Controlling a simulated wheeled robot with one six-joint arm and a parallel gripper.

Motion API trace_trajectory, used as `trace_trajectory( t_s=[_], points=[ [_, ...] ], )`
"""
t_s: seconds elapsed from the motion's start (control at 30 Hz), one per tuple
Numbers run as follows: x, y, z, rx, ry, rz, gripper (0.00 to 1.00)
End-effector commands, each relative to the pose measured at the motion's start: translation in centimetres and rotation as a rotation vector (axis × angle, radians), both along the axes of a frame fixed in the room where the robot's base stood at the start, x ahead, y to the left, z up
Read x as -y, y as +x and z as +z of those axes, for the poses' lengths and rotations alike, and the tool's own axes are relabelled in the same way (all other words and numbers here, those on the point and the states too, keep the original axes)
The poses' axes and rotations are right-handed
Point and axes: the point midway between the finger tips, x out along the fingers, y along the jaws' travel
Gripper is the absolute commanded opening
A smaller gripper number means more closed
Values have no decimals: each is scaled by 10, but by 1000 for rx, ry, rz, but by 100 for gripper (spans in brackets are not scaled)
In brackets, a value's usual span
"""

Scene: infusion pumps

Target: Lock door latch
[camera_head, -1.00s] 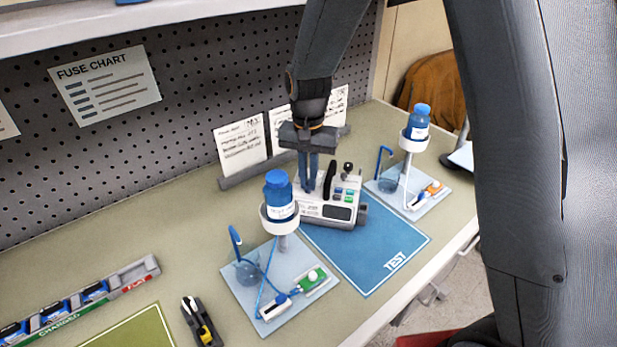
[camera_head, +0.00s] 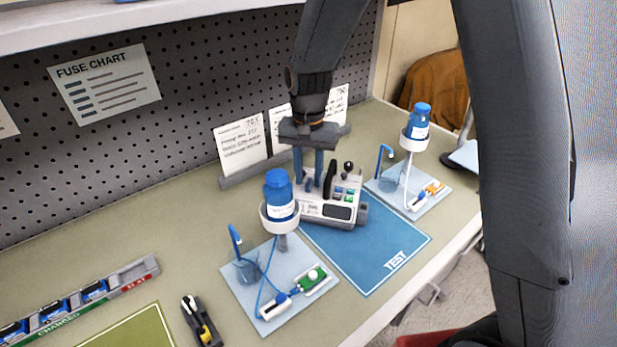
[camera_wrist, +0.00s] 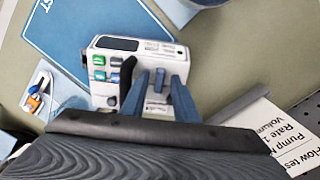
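The infusion pump (camera_head: 312,208), a white and grey unit with a dark screen and coloured buttons, sits at the back edge of the blue TEST mat; it also shows in the wrist view (camera_wrist: 103,45). A black upright lever (camera_head: 330,179) stands on its top, beside my fingers; I see it in the wrist view too (camera_wrist: 127,76). My gripper (camera_head: 308,184) points down over the pump's left part, fingers apart. In the wrist view, a small blue piece (camera_wrist: 159,81) shows between the fingers (camera_wrist: 157,75). I cannot tell whether it is the latch or whether the fingers touch it.
A bottle stand (camera_head: 280,205) with a blue bottle stands close in front, left of the pump. Another stand (camera_head: 414,145) is at the right. Cards in a rack (camera_head: 240,180) stand behind the gripper. The TEST mat (camera_head: 375,250) is clear in front.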

Motion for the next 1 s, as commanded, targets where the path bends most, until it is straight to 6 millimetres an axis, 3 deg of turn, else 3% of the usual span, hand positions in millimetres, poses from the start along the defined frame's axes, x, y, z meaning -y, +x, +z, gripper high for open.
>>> trace_trajectory(
  t_s=[0.47,0.87,1.0],
  points=[
    [0,1,64,3,1,0,27],
    [0,0,70,1,1,0,27],
    [18,-9,68,20,5,22,27]
  ],
)
